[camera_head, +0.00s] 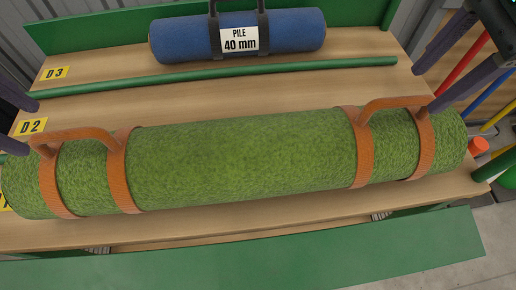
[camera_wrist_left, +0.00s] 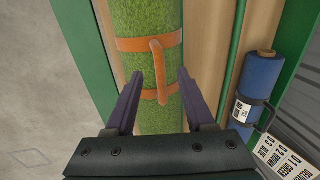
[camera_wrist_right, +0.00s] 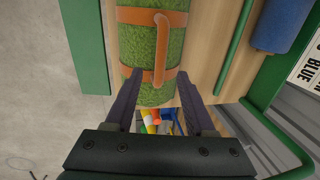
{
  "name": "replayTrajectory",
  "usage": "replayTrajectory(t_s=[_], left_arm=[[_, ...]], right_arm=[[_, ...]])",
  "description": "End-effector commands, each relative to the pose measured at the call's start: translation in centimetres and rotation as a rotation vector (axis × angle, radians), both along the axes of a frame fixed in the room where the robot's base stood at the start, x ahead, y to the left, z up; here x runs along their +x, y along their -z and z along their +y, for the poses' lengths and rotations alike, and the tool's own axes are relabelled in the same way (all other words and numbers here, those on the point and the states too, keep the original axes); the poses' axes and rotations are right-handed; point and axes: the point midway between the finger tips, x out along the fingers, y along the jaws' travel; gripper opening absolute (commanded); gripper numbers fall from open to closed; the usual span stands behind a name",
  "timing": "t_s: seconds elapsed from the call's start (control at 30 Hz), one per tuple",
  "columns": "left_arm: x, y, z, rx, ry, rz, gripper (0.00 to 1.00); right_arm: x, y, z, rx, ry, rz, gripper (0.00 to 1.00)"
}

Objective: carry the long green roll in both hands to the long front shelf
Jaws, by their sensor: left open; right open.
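The long green roll (camera_head: 240,160) lies across the wooden shelf (camera_head: 240,225) in the head view, with orange straps and an orange handle near each end. My left gripper (camera_wrist_left: 160,75) is open, its fingers on either side of the left orange handle (camera_wrist_left: 158,70), apart from it as far as I can tell. My right gripper (camera_wrist_right: 160,75) is open, its fingers either side of the lower end of the right orange handle (camera_wrist_right: 161,45). Contact with the handles cannot be told.
A blue roll (camera_head: 185,40) with a "PILE 40 mm" label lies behind a green rail (camera_head: 220,75). Yellow tags D 3 (camera_head: 55,73) and D 2 (camera_head: 31,126) mark the shelf. A green front board (camera_head: 300,255) runs along the near side. Coloured poles (camera_head: 465,68) stand at right.

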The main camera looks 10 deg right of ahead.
Motion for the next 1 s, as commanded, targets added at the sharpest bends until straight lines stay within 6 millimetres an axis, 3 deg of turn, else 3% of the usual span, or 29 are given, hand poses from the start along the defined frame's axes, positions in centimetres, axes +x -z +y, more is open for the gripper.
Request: replayTrajectory(t_s=[0.1,0.3,0.73,1.0], left_arm=[[0.3,2.1,0.0,-0.001,-0.002,0.005,0.54],[0.9,4.5,0.0,-0.001,-0.002,0.002,0.54],[1.1,5.4,0.0,0.001,0.0,0.0,0.54],[1.1,5.4,0.0,0.001,0.0,0.0,0.25]], right_arm=[[0.3,2.1,0.0,0.0,0.002,0.004,0.55],[0.9,4.6,0.0,0.0,0.001,0.002,0.55],[1.1,5.4,0.0,-0.001,-0.001,0.0,0.55],[1.1,5.4,0.0,-0.001,-0.001,0.0,0.25]])
